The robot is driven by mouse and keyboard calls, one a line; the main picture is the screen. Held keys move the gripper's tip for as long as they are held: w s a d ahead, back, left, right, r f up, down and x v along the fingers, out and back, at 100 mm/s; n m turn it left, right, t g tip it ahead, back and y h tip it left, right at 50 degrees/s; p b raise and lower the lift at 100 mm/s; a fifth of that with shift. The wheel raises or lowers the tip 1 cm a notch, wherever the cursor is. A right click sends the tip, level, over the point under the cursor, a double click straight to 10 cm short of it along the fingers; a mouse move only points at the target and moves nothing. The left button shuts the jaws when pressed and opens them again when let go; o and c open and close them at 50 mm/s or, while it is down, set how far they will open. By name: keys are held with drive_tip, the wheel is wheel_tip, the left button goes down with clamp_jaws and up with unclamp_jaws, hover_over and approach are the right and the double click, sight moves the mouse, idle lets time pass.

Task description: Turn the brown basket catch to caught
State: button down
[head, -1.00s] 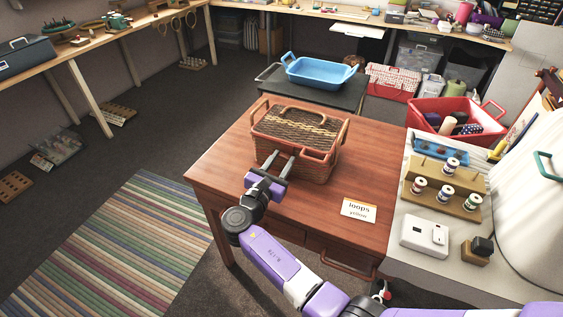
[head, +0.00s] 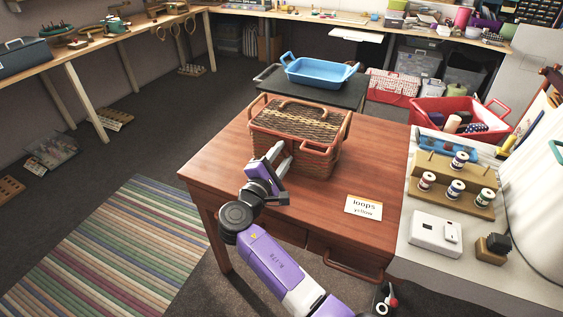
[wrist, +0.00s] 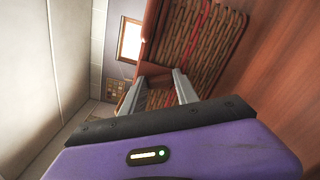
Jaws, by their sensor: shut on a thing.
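The brown wicker basket (head: 322,160) stands on the wooden table, its woven lid with a yellowish stripe lying down. My gripper (head: 279,153) is at the basket's near side, turned so that one finger is above the other. In the wrist view the two fingers (wrist: 158,78) reach to the wicker (wrist: 205,45) with a small brown piece, the basket catch (wrist: 156,82), between their tips. My gripper is shut on this catch. In the head view my fingers hide the catch, and its exact angle cannot be told.
The wooden table (head: 230,165) has a card reading "loops yellow" (head: 364,207) at its right. A blue tray (head: 320,73) is on a dark stand behind. A side surface at right holds thread spools (head: 456,190) and a white box (head: 436,234). The table's front left is clear.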

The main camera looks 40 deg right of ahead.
drive_tip(key=m+b, duration=0.3)
drive_tip(key=shift+f, duration=0.3)
drive_tip(key=shift+r+m+b, duration=0.1)
drive_tip(key=shift+m+b, duration=0.85)
drive_tip(key=shift+m, duration=0.45)
drive_tip(key=c, duration=0.9)
unclamp_jaws()
drive_tip(key=shift+v, duration=3.9)
drive_tip(key=shift+r, duration=0.1)
